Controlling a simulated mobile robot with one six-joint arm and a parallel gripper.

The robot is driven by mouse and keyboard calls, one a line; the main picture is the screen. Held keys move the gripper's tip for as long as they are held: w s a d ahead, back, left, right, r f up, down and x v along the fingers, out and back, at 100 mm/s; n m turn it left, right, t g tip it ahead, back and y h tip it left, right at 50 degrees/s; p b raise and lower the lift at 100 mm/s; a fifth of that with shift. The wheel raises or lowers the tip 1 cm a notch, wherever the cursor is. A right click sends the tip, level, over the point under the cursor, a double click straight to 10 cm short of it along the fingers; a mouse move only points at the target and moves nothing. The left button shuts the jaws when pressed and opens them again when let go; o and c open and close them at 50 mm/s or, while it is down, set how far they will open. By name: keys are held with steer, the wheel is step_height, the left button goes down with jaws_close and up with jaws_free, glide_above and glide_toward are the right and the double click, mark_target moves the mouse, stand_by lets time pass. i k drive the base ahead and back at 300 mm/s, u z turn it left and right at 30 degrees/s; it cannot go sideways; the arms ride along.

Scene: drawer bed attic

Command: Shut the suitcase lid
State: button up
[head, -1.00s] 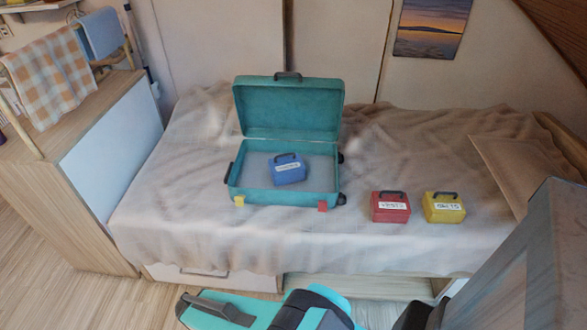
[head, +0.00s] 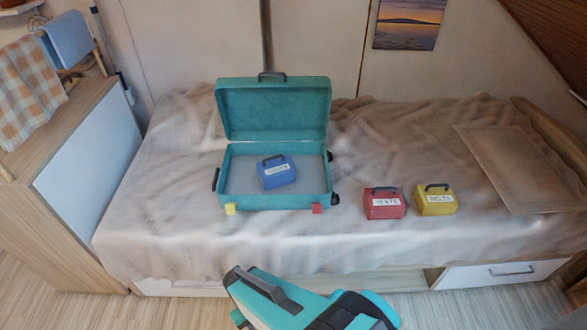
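The teal suitcase (head: 222,190) stands open on the bed. Its lid (head: 273,108) is raised at the back, leaning upright, with a dark handle on its top edge. A blue case (head: 276,174) with a white label lies inside the base. My gripper (head: 256,291), teal and dark grey, is low in the picture in front of the bed, apart from the suitcase. Its fingertips do not show clearly enough to tell open from shut.
A red case (head: 384,203) and a yellow case (head: 436,200) stand on the bed right of the suitcase. A flat beige board (head: 520,165) lies at the far right. A wooden cabinet (head: 75,200) borders the bed on the left.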

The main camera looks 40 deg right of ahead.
mark_target(259, 108)
steer(key=z, duration=0.85)
steer(key=k, duration=0.95)
steer(key=i, duration=0.7)
steer(key=z, duration=0.05)
